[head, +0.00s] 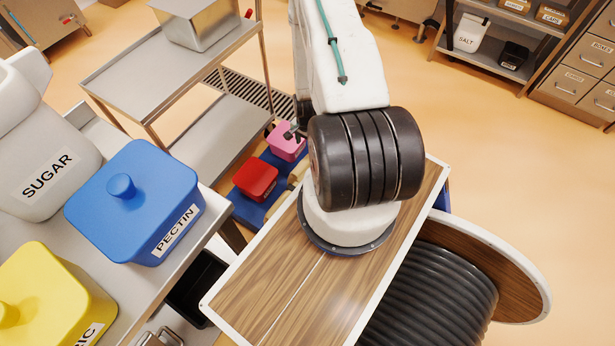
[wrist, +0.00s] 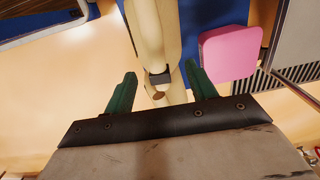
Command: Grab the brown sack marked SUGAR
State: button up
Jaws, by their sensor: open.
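The only thing marked SUGAR is a pale grey-white container (head: 45,175) on the steel table at the left of the head view. No brown sack shows. My gripper (head: 291,132) is small and partly hidden behind my arm in the head view, to the right of the SUGAR container and well apart from it. In the wrist view my gripper (wrist: 161,72) has its two green fingers spread. A long cream-coloured object (wrist: 155,35) with a grey band lies beyond and between the fingertips. I cannot tell what it is or whether the fingers touch it.
A blue PECTIN tub (head: 135,200) and a yellow tub (head: 50,300) stand close to the SUGAR container. A pink tub (head: 286,142) and a red tub (head: 255,180) sit low on a blue surface. A steel shelf cart (head: 165,60) stands behind. The floor at right is open.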

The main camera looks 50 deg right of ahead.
jog(key=f, duration=0.6)
jog(key=s+f, duration=0.1)
jog(key=f, duration=0.3)
jog(key=shift+a, duration=0.2)
jog(key=shift+r, duration=0.1)
grip_shut()
jog(key=shift+d, duration=0.1)
dwell(0.9)
